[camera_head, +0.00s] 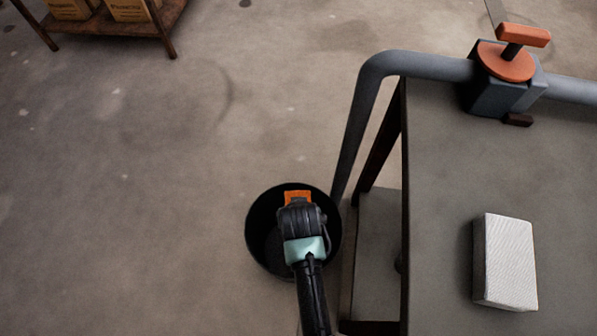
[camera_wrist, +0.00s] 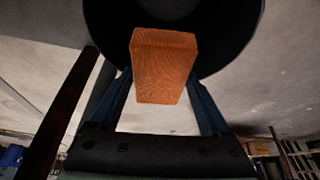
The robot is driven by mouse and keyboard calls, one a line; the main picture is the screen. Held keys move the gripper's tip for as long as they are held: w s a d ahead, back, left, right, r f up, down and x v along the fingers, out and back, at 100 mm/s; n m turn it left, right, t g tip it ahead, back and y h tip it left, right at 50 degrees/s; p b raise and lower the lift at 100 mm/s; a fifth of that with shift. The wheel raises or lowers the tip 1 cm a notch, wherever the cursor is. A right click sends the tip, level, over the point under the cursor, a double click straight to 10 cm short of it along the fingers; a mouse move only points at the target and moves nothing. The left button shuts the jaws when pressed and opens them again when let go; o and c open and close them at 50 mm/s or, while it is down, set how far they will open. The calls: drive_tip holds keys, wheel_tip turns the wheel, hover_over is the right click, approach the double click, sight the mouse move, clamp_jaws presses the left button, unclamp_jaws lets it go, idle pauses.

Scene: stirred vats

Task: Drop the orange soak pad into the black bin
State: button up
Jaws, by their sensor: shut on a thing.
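The orange soak pad (camera_head: 297,195) shows just past the tip of my gripper (camera_head: 299,205) in the head view. In the wrist view, the orange soak pad (camera_wrist: 165,68) is held between the two fingers of my gripper (camera_wrist: 163,90). The black bin (camera_head: 262,238) stands on the floor, and the gripper and pad are over its opening in the head view. In the wrist view, part of the black bin (camera_wrist: 232,40) shows behind the pad. My gripper hides the middle of the bin's inside.
A grey table (camera_head: 440,200) stands to the right of the bin, with a white block (camera_head: 505,262) on it. A grey pipe (camera_head: 425,66) with an orange-handled valve (camera_head: 508,60) runs along its back and bends down near the bin. A low shelf with boxes (camera_head: 130,8) is far left. The floor left is clear.

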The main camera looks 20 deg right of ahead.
wheel_tip(320, 180, down, 6)
drive_tip(key=b, duration=0.6)
drive_tip(key=o, duration=1.1)
drive_tip(key=shift+o, duration=0.2)
drive_tip(key=p+v, duration=0.7)
drive_tip(key=v, duration=0.6)
drive_tip(key=shift+p, duration=0.3)
drive_tip(key=shift+s, duration=0.1)
